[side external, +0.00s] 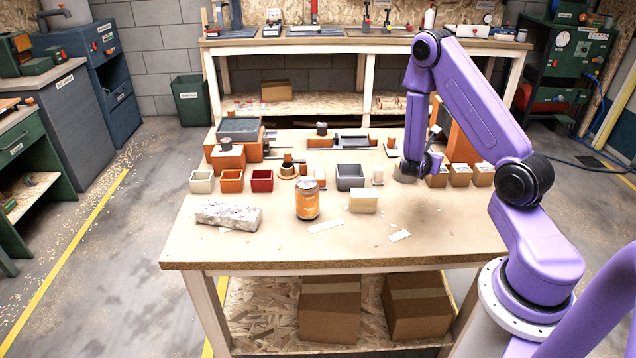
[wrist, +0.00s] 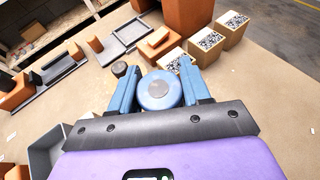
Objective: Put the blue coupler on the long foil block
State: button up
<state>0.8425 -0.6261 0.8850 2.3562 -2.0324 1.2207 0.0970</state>
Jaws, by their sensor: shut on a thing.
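My gripper (wrist: 160,88) is shut on the blue coupler (wrist: 160,92), a round blue piece with a grey centre, held between the two blue fingers in the wrist view. In the side view my gripper (side external: 408,172) is low over the right part of the table, left of the small boxes; the coupler is hard to make out there. I cannot tell whether it touches the table. The long foil block (side external: 228,217), silvery and crumpled, lies at the table's front left, well away from my gripper. Its top looks bare.
An orange jar (side external: 307,199) and a cream block (side external: 363,201) stand between the foil block and my gripper. Behind are a grey bin (side external: 350,177), a red bin (side external: 262,181) and other small bins. Small boxes (side external: 460,175) stand at the right. Paper strips lie in front.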

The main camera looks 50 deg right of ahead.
jog(key=w+a+r+n+t+y, duration=0.1)
jog(key=w+a+n+t+y, duration=0.1)
jog(key=w+a, duration=0.4)
jog(key=w+a+r+n+t+y, duration=0.2)
jog(key=w+a, duration=0.4)
jog(key=a, duration=0.7)
jog(key=w+a+r+n+t+y, duration=0.2)
jog(key=w+a+n+t, duration=0.2)
jog(key=a, duration=0.6)
jog(key=shift+w+n, duration=0.5)
jog(key=shift+w, duration=0.45)
jog(key=w+a+r+n+t+y, duration=0.1)
jog(key=a+r+n+t+y, duration=0.15)
jog(key=a, duration=1.05)
send_over(236, 207)
jog(key=shift+n+y, duration=0.45)
notch_tip(236, 207, down, 10)
jog(key=shift+s+d+r, duration=0.1)
jog(key=shift+s, duration=0.05)
jog(key=shift+f, duration=1.7)
jog(key=shift+f, duration=0.1)
